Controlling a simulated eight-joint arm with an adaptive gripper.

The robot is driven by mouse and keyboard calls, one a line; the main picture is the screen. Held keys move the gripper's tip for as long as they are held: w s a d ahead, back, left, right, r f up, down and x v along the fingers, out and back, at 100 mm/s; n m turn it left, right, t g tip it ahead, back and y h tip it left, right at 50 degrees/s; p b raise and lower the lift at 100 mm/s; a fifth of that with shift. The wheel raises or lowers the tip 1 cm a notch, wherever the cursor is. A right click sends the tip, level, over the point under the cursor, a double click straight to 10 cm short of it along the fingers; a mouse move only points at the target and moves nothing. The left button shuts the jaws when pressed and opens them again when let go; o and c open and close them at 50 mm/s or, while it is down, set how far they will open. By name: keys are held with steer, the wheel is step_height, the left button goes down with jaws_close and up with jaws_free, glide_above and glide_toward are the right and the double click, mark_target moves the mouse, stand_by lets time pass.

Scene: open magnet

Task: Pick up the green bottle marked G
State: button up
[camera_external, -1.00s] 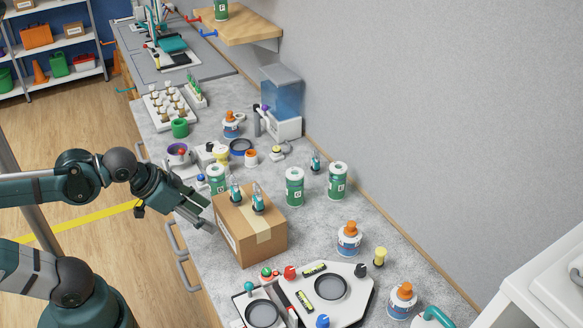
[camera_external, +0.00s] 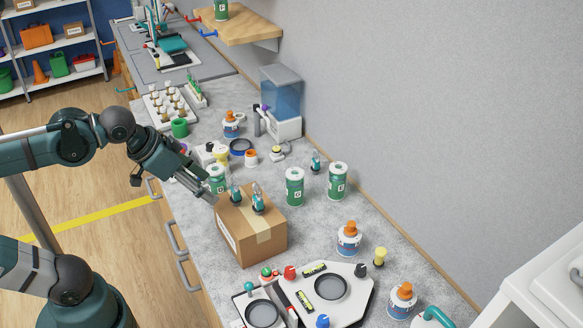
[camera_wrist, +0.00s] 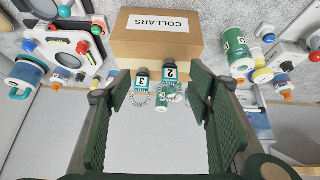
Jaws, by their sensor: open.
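Three green bottles with white labels stand on the bench: one (camera_external: 216,179) behind the box's left corner, one (camera_external: 294,187) behind the box, and one (camera_external: 337,181) nearer the wall. The middle one's letter looks like G, but the print is too small to be certain. My gripper (camera_external: 211,191) is open and empty, above the box's left edge, in front of the leftmost bottle. In the wrist view a green bottle (camera_wrist: 235,46) stands right of the box, outside the fingers (camera_wrist: 157,84). Another green-and-white bottle is partly hidden behind the small bottles.
Two small teal bottles (camera_external: 258,199), marked 3 and 2 in the wrist view, stand on the cardboard COLLARS box (camera_external: 239,238). Orange-capped white jars (camera_external: 348,240) and a knobbed panel (camera_external: 350,287) occupy the front. The wall borders the bench on the right.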

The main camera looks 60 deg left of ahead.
steer(key=w+a+r+n+g+p, duration=0.1)
steer(key=w+r+n+g+p, duration=0.15)
steer(key=w+n+p, duration=0.4)
steer(key=w+a+r+n+g+p, duration=0.1)
steer(key=w+a+r+p, duration=0.15)
steer(key=w, duration=0.75)
steer(key=n+g+p, duration=0.3)
steer(key=n+p, duration=0.5)
steer(key=p, duration=0.3)
glide_toward(295, 172)
step_height(295, 172, down, 10)
steer(key=shift+w+d+f, duration=0.1)
steer(key=shift+w+f, duration=0.05)
steer(key=shift+f, duration=0.5)
steer(key=shift+f, duration=0.1)
steer(key=shift+f+p, duration=0.3)
steer(key=shift+f, duration=0.9)
